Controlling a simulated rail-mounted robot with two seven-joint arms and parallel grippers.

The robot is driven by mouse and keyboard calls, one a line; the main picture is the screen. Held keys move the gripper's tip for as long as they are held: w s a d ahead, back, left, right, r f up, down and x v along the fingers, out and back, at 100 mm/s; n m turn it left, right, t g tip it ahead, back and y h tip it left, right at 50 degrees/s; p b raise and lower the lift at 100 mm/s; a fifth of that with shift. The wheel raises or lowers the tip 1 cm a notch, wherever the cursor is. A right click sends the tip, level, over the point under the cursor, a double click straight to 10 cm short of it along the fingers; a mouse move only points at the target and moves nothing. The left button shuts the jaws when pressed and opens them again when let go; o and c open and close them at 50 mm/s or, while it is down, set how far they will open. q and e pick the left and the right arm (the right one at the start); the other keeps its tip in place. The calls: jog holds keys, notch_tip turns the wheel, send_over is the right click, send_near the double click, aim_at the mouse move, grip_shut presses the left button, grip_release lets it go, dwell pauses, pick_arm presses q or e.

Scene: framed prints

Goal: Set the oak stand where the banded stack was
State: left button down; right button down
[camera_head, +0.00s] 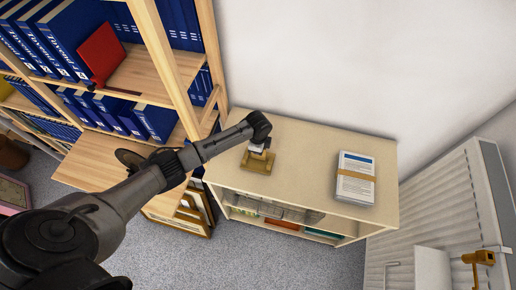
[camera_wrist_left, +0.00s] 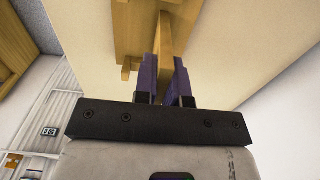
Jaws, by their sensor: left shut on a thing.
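The oak stand (camera_head: 258,163) is at the left part of the pale cabinet top (camera_head: 310,150), upright; whether it touches the surface is hard to tell. My left gripper (camera_head: 258,149) comes down over it from the left. In the left wrist view, the purple fingers of my left gripper (camera_wrist_left: 165,78) are closed on an upright wooden part of the oak stand (camera_wrist_left: 166,35). The banded stack (camera_head: 355,178), white papers with an orange-tan band, lies on the cabinet top to the right of the stand, apart from it. My right gripper is not in view.
A wooden shelf (camera_head: 175,45) with blue binders and a red book (camera_head: 101,53) stands at left, close to my left arm. The cabinet top is clear between stand and stack. A white wall rises behind; a white radiator (camera_head: 440,195) is at right.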

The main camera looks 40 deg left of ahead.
pick_arm(q)
jog(key=shift+f, duration=0.1)
jog(key=c, duration=1.7)
grip_release()
jog(key=shift+f, duration=0.1)
jog(key=o, duration=0.5)
notch_tip(320, 180, up, 12)
jog(key=p, duration=0.1)
jog(key=s+d+f+n+t+h, duration=0.1)
jog(key=s+d+f+n, duration=0.15)
jog(key=s+d, duration=0.45)
jog(key=s+d+f+n+t, duration=0.1)
jog(key=s+d+f, duration=0.35)
jog(key=s, duration=0.45)
jog(key=s+r+n, duration=0.3)
jog(key=s, duration=0.4)
jog(key=s+r+n+t, duration=0.1)
jog(key=s+r+n, duration=0.2)
jog(key=s, duration=0.5)
jog(key=shift+s+a+n+t+y, duration=0.2)
jog(key=shift+n+t+y, duration=0.15)
jog(key=shift+n, duration=0.3)
